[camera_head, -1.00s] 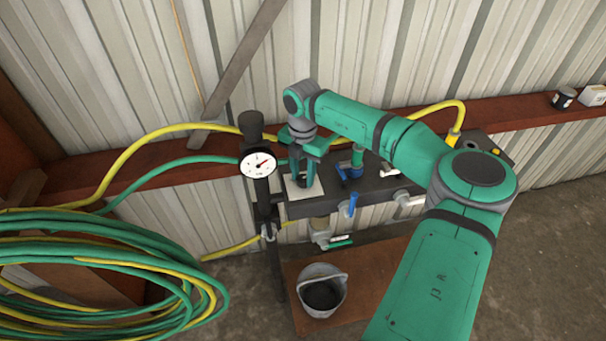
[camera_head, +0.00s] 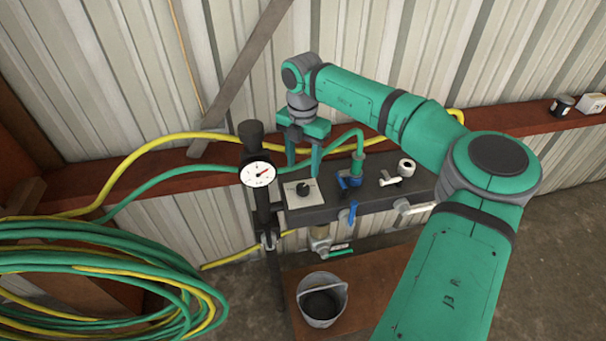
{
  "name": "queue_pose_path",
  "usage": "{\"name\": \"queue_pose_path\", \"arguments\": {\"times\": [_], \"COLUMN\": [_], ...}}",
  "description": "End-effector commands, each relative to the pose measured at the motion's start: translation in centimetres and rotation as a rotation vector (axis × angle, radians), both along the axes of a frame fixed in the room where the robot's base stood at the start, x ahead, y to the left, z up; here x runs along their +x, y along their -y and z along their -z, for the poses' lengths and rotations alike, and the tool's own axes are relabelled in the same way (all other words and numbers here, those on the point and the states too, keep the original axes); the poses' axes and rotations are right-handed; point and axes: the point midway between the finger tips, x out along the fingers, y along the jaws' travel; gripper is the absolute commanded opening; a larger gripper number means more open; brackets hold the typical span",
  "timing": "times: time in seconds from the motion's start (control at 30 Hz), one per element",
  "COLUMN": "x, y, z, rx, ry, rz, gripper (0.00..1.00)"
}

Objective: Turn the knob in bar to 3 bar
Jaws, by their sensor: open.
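A black knob (camera_head: 302,189) sits on a square white plate on top of the dark manifold block (camera_head: 330,205). Its pointer direction and scale marks are too small to read. A round white gauge (camera_head: 257,174) stands just left of the plate, with a red needle pointing to the upper right; its numbers are not legible. My gripper (camera_head: 303,170) points down just above and behind the knob, toward the wall. Its two teal fingers are apart with nothing between them, and the knob shows clear of them.
A grey bucket (camera_head: 322,300) is below. Coiled hoses (camera_head: 90,270) fill the lower left. A red beam (camera_head: 500,121) runs along the wall.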

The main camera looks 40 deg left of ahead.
Motion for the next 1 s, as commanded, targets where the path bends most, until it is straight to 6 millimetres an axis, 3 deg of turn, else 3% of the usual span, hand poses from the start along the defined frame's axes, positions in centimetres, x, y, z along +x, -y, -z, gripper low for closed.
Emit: {"name": "queue_pose_path", "arguments": {"times": [0.1, 0.3, 0.87, 1.0], "x": [0.1, 0.0, 0.0, -0.9], "y": [0.0, 0.0, -0.1, -1.3], "z": [-1.5, -2.5, -2.5, -1.7], "rx": [0.000, 0.000, 0.006, 0.089], "ry": [0.002, -0.001, -0.003, -0.052], "rz": [0.000, -0.001, -0.002, -0.032], "gripper": [0.49, 0.49, 0.49, 0.49]}}
